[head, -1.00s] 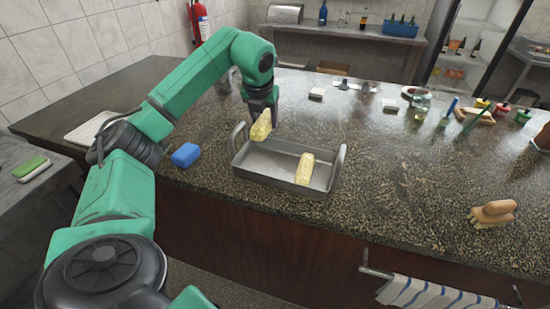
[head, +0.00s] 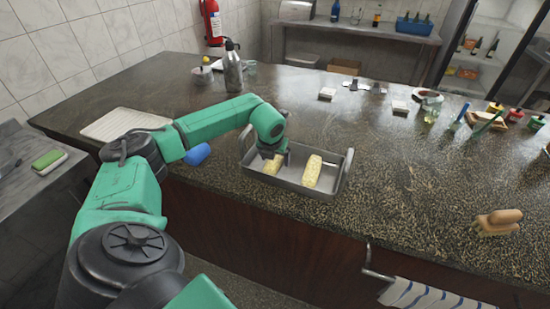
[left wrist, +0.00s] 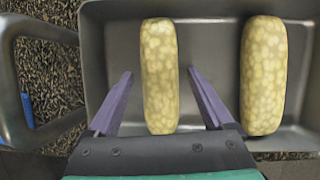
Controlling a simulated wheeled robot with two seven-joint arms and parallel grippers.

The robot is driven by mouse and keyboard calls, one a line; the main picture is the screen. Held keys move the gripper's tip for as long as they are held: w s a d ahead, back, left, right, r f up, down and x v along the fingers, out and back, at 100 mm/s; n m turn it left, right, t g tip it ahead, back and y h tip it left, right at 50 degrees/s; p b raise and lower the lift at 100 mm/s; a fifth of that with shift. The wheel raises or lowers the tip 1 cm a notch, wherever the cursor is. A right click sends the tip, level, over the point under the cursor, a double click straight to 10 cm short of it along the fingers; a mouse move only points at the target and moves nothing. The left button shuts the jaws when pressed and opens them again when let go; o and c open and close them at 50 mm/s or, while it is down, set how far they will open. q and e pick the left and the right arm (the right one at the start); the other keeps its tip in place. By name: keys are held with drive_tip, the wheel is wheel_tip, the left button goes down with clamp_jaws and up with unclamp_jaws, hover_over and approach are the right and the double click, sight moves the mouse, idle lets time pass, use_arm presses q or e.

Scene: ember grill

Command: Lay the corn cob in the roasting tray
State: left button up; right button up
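The grey metal roasting tray (head: 292,184) stands on the dark counter, with a handle at each end. Two yellow corn cobs lie in it side by side: a left cob (head: 272,166) and a right cob (head: 312,171). My left gripper (head: 273,157) reaches down into the tray over the left cob, and my arm hides part of that cob. In the left wrist view, the purple fingers of my left gripper (left wrist: 161,92) are spread on either side of the left cob (left wrist: 159,75), with gaps to it. The right cob (left wrist: 263,75) lies outside the fingers. My right gripper is out of view.
A blue sponge (head: 197,154) lies left of the tray, partly behind my arm. A white ribbed board (head: 125,122) and a spray bottle (head: 233,68) are farther back. A brown wooden-looking item (head: 498,221) stands at right. The counter between it and the tray is clear.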

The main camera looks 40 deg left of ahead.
use_arm(q)
drive_tip(key=shift+r, duration=0.1)
drive_tip(key=shift+r, duration=0.15)
drive_tip(key=b+v, duration=0.3)
drive_tip(key=v, duration=0.8)
drive_tip(key=shift+s+r+b, duration=0.2)
drive_tip(key=shift+r+b, duration=0.1)
drive_tip(key=shift+r, duration=0.05)
drive_tip(key=shift+d, duration=0.1)
